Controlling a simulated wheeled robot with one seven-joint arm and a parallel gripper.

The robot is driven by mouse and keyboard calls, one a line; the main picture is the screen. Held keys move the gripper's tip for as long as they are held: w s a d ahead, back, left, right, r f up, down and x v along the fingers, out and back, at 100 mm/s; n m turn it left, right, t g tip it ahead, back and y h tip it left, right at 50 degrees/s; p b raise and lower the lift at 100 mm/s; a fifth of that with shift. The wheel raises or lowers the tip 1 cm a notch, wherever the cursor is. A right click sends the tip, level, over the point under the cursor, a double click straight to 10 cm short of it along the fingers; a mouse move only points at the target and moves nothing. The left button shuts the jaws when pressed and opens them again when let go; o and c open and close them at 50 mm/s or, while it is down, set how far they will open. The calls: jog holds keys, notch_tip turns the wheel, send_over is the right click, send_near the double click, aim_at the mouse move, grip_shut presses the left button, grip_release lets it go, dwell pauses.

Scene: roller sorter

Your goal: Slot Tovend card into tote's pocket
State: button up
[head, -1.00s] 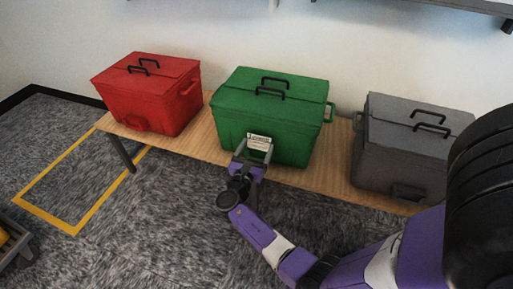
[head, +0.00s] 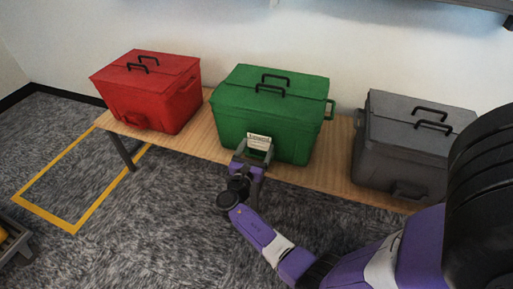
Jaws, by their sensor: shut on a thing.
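Three lidded totes stand in a row on a wooden bench: a red tote (head: 150,92), a green tote (head: 235,118) in the middle and a grey tote (head: 400,150). My gripper (head: 253,154) is at the front face of the green tote, shut on a small white card (head: 259,142) with dark print. The card is upright against or just in front of that face. The print is too small to read. The pocket is hidden behind the card and gripper, and I cannot tell whether the card is inside it.
The wooden bench (head: 330,180) has bare strips between the totes. A yellow floor outline (head: 45,211) lies on the grey carpet at left. A grey cart or tray (head: 14,243) with something yellow shows at the lower left edge. A wall stands behind the bench.

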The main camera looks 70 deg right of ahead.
jog(key=shift+f+b, duration=0.7)
jog(key=shift+f, duration=0.25)
dwell(0.3)
jog(key=o, duration=1.4)
jog(key=shift+a, duration=0.1)
jog(key=a, duration=0.2)
jog(key=a+p, duration=0.1)
jog(key=a, duration=0.2)
jog(key=s+a+p, duration=0.1)
jog(key=a, duration=0.1)
jog(key=shift+a, duration=0.25)
jog(key=shift+w, duration=0.15)
